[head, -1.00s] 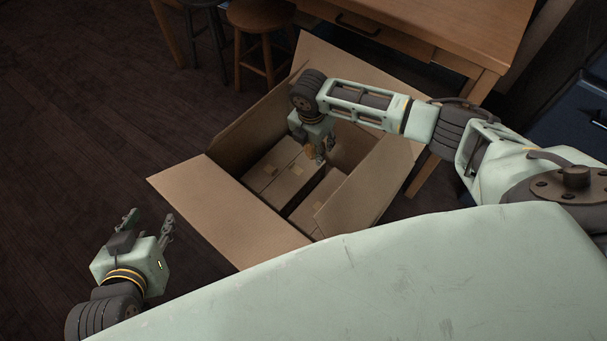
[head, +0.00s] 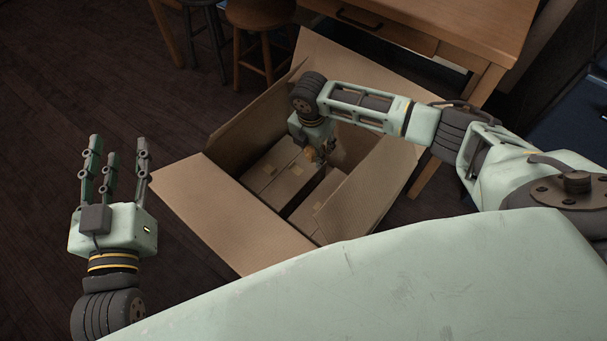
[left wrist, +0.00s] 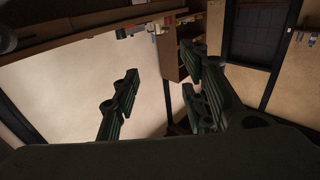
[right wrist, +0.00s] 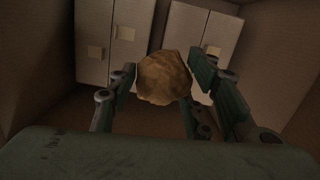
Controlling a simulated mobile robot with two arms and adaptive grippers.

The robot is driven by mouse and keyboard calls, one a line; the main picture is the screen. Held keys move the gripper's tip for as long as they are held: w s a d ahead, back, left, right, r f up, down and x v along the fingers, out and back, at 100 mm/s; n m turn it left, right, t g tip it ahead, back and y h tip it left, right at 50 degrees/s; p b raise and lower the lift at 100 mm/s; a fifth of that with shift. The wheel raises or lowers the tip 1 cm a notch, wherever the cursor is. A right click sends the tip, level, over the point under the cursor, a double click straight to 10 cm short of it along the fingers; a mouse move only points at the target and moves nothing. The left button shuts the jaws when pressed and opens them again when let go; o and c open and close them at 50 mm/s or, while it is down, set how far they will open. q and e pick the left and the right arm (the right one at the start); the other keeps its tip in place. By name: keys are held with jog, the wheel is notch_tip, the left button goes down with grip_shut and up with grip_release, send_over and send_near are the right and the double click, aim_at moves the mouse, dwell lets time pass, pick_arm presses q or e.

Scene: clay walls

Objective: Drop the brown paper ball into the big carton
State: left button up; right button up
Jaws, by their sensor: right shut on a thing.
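The brown paper ball (right wrist: 165,77) is crumpled and sits between the fingers of my right gripper (right wrist: 160,90) in the right wrist view. In the head view a small bit of the ball (head: 310,153) shows at the right gripper (head: 318,150), which points down inside the big carton (head: 225,215). The carton is open, its flaps spread, with smaller closed boxes in it below the gripper. My left gripper (head: 115,170) is open and empty, left of the carton, fingers pointing away from me. The left wrist view shows its fingers (left wrist: 160,95) apart with nothing between them.
Smaller taped cartons (head: 285,170) lie in the big carton. A wooden table (head: 440,25) with a drawer stands behind it at the right, and a wooden stool (head: 262,20) at the back. Dark floor (head: 60,90) on the left is clear.

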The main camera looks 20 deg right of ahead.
jog(key=shift+f+b, duration=0.6)
jog(key=shift+b, duration=0.05)
jog(key=shift+f+b, duration=0.55)
jog(key=shift+b, duration=0.15)
pick_arm(q)
jog(key=s+r+t+h, duration=0.1)
jog(key=s+r+t, duration=0.1)
jog(key=r+t, duration=0.2)
jog(key=s+r+t+h, duration=0.2)
jog(key=s+r+t, duration=0.1)
jog(key=r, duration=0.6)
jog(key=shift+s+t, duration=0.25)
jog(key=shift+t, duration=0.25)
jog(key=shift+d, duration=0.1)
pick_arm(e)
jog(key=o, duration=0.8)
jog(key=r, duration=0.4)
jog(key=a+r, duration=0.1)
jog(key=r, duration=0.7)
jog(key=shift+s+a, duration=0.15)
jog(key=shift+s, duration=0.25)
